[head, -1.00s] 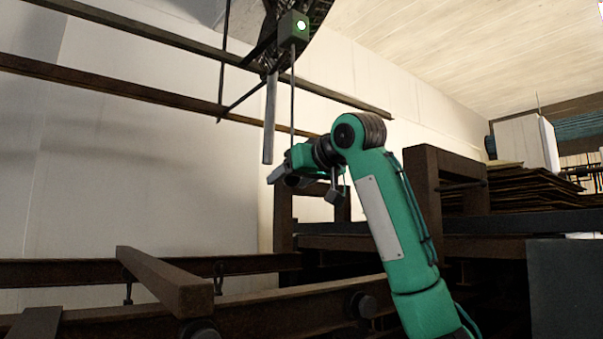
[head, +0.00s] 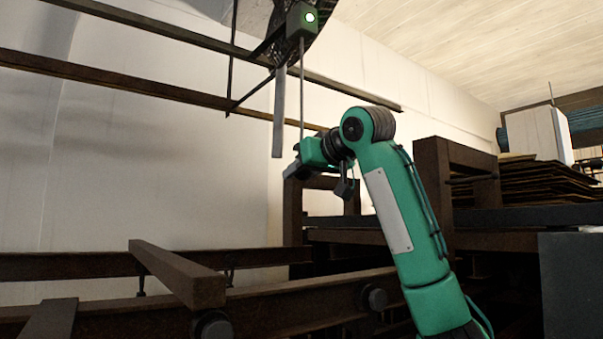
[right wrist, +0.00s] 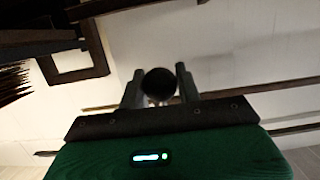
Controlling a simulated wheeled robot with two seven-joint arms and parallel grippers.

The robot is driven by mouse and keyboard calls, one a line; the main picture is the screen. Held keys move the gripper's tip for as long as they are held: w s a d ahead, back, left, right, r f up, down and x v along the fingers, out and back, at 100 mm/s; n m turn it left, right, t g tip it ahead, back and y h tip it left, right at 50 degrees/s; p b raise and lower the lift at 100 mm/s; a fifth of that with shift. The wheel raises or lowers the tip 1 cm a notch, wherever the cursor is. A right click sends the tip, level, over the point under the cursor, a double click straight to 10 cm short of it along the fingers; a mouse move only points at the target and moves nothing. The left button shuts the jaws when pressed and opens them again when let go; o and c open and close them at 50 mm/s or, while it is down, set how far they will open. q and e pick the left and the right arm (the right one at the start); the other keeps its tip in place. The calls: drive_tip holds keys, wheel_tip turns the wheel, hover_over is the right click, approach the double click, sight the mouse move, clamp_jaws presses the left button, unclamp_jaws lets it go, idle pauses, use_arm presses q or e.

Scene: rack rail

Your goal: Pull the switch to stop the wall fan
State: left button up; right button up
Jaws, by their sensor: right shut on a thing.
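The wall fan (head: 318,40) is a dark caged shape cut off by the top edge of the head view. Beside it is a small green switch box (head: 301,20) with a lit round light. A thin pull rod (head: 302,92) hangs straight down from the box to my right gripper (head: 296,170). In the right wrist view my right gripper (right wrist: 159,88) has its two fingers on either side of a dark round knob (right wrist: 158,82) and is shut on it. The rod's lower end is hidden by the gripper in the head view. My left gripper is not in view.
A grey flat bar (head: 279,115) hangs just left of the rod. Brown rails (head: 150,85) cross the wall behind. A brown rack (head: 436,185) with stacked sheets (head: 530,180) stands right of my arm. Beams (head: 180,275) lie low in front. The wall area at left is open.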

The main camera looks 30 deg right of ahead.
drive_tip(key=shift+f, duration=0.1)
drive_tip(key=shift+f+b, duration=0.9)
drive_tip(key=shift+f, duration=0.15)
drive_tip(key=shift+r+p, duration=0.9)
drive_tip(key=shift+r, duration=0.25)
drive_tip(key=o, duration=1.1)
drive_tip(key=shift+c, duration=0.2)
drive_tip(key=shift+s+b, duration=0.5)
drive_tip(key=shift+s, duration=0.05)
drive_tip(key=b+v, duration=0.5)
drive_tip(key=v, duration=0.7)
drive_tip(key=shift+s+r+b, duration=0.3)
drive_tip(key=shift+s, duration=0.05)
